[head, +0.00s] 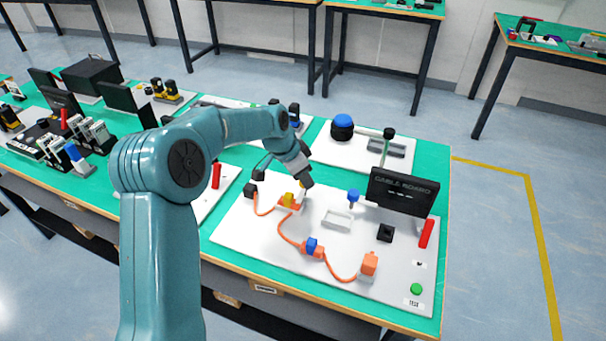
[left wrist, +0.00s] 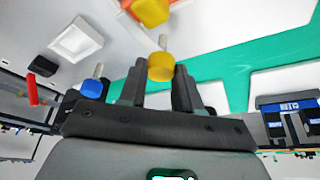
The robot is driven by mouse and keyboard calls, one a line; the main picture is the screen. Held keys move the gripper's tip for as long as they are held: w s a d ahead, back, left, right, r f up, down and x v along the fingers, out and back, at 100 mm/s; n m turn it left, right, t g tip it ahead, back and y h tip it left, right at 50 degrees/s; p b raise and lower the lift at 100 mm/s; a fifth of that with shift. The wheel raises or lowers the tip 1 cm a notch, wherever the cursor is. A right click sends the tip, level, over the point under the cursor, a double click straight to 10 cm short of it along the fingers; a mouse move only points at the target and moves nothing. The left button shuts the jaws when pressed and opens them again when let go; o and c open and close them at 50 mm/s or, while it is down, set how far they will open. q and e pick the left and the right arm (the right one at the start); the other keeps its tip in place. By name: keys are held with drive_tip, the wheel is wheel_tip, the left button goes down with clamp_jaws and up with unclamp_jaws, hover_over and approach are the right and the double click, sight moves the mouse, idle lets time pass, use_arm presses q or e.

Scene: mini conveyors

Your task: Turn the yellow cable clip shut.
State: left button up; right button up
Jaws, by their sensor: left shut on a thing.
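The yellow cable clip (head: 288,200) sits on the orange cable at the left of the white board (head: 240,237). In the left wrist view a yellow block with orange by it (left wrist: 150,12) is cut off by the top edge. A yellow knob (left wrist: 161,67) on a thin pale post is between the fingers of my left gripper (head: 304,186), which is shut on it. In the head view the gripper hides this knob, just right of and behind the clip. I cannot tell how far the clip is turned. My right gripper is not in view.
The orange cable (head: 287,232) runs past a blue clip (head: 312,246) to an orange block (head: 369,264). A blue knob (head: 353,195) and a pale tray (head: 337,220) are right of the gripper. A black sign (head: 403,192) stands behind; a green button (head: 417,289) is front right.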

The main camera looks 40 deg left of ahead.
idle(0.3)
use_arm(q)
drive_tip(key=o, duration=1)
drive_tip(key=shift+o, duration=0.2)
drive_tip(key=v, duration=1.6)
drive_tip(key=shift+r+p, duration=0.25)
drive_tip(key=shift+p, duration=0.05)
drive_tip(key=shift+a+f, duration=0.1)
drive_tip(key=shift+a, duration=0.05)
